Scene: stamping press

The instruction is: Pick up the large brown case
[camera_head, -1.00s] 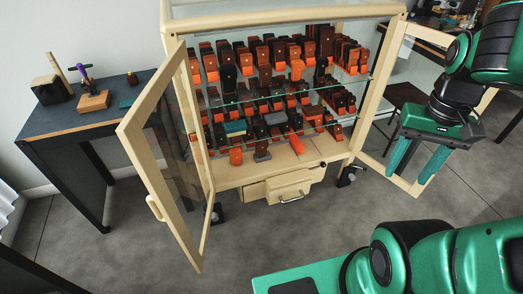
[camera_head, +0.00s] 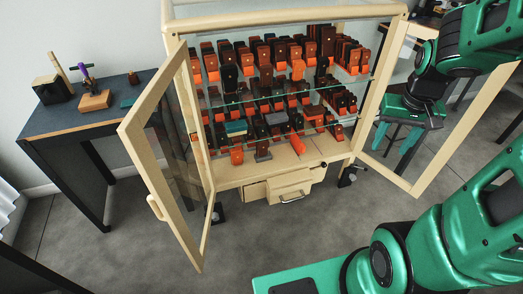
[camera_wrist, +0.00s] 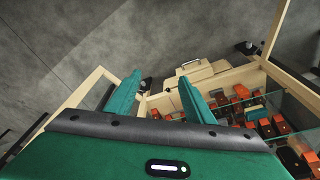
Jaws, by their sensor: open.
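Many brown, black and orange cases stand in rows on the shelves of an open cabinet (camera_head: 240,176). A tall brown case (camera_head: 327,42) stands on the top shelf toward the right and looks larger than its neighbours. I cannot tell for sure that it is the large brown case. My gripper (camera_head: 390,160) is at the right, by the open right door, away from the cases. Its two green fingers are apart with nothing between them, as the wrist view (camera_wrist: 160,78) also shows. In that view some cases (camera_wrist: 240,92) show at the right.
The left glass door (camera_head: 160,190) and right glass door (camera_head: 410,190) stand open. A drawer (camera_head: 289,188) is pulled out below. A dark table (camera_head: 60,122) with small tools stands at the left. The floor in front is clear.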

